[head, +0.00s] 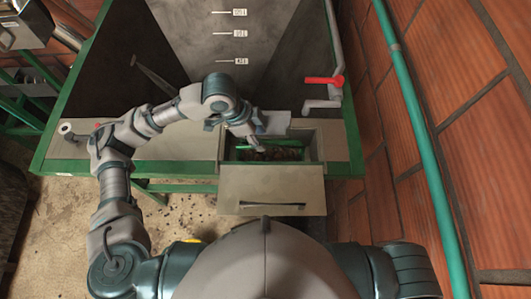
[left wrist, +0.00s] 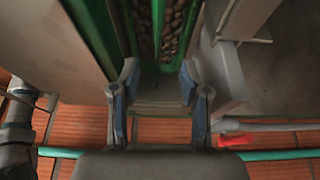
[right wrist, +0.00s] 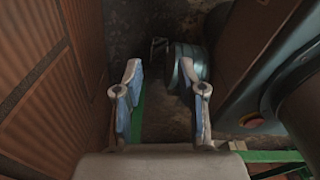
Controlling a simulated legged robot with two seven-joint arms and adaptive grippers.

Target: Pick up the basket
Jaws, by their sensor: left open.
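The basket (head: 284,143) shows as a green-edged container with brown beans, inside the open compartment of the grey machine. My left gripper (head: 260,147) is above that opening and covers part of the basket. The left wrist view shows the green basket (left wrist: 157,32) with its beans beyond the tips of my open, empty left gripper (left wrist: 160,78). I cannot tell whether the fingers touch its edge. My right gripper (right wrist: 164,78) is open and empty in the right wrist view, low beside the brick wall. It is outside the head view.
A flap with a dark handle (head: 272,187) hangs open at the front of the compartment. A red-handled valve (head: 324,80) is on the pipe behind it. A brick wall (head: 470,130) with a green pipe (head: 412,105) bounds the right side. The machine's left top (head: 185,146) is mostly clear.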

